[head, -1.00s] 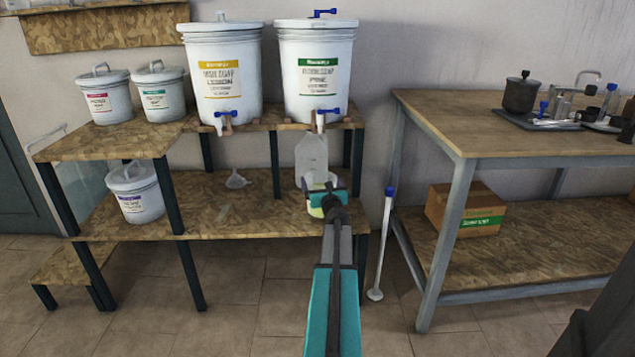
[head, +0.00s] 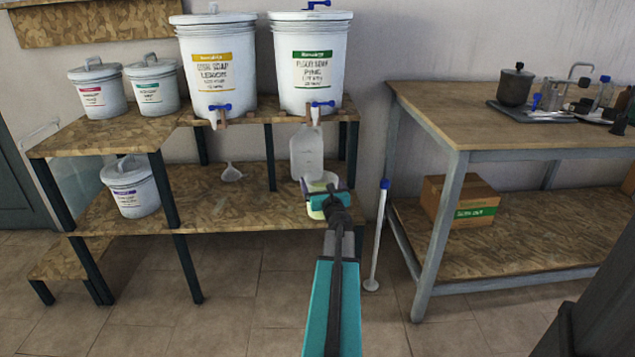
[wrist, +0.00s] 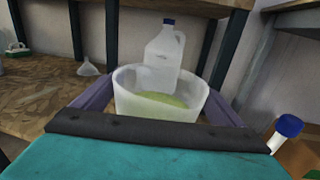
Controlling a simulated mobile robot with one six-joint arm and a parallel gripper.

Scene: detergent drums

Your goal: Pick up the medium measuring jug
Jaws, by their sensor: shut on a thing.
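My gripper (head: 325,198) reaches toward the right end of the lower shelf in the head view. It is shut on a translucent whitish measuring jug (wrist: 160,98), with a finger on each side in the wrist view. The jug holds some yellow-green liquid and looks upright; it also shows in the head view (head: 318,186), partly hidden by my gripper. I cannot tell whether its base touches the shelf. A larger clear jug with a blue cap (wrist: 163,55) stands just behind it, under the tap of the green-label drum (head: 312,68).
A white funnel (head: 231,173) lies on the lower shelf (head: 200,200) to the left. A yellow-label drum (head: 216,70) stands on the upper shelf. A white rod with a blue top (head: 378,235) stands close on the right, beside the workbench (head: 480,105).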

